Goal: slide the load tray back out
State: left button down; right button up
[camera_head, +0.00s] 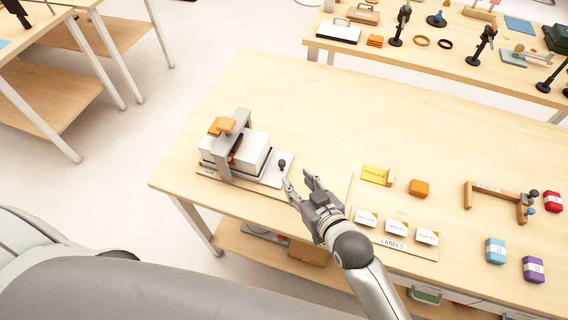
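A small grey-and-white machine (246,147) with a grey upright frame stands at the left part of the table. An orange handle (227,126) sits on its top. The load tray (270,178) shows as a flat light-grey plate at the machine's right side, partly under the white body. A black knob (282,163) stands upright on the tray near its right end. My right gripper (298,179) is open and empty, just right of the knob and apart from it, with its fingers pointing towards the tray. My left gripper is not in view.
A yellow block (376,174) and an orange block (419,188) lie to the right. A labels board (392,244) with white cards lies near my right forearm. A wooden frame (495,200) and coloured blocks stand further right. The table behind the machine is clear.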

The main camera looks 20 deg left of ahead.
aim_at(284, 164)
jog(key=x, duration=1)
jog(key=shift+c, duration=0.4)
grip_shut()
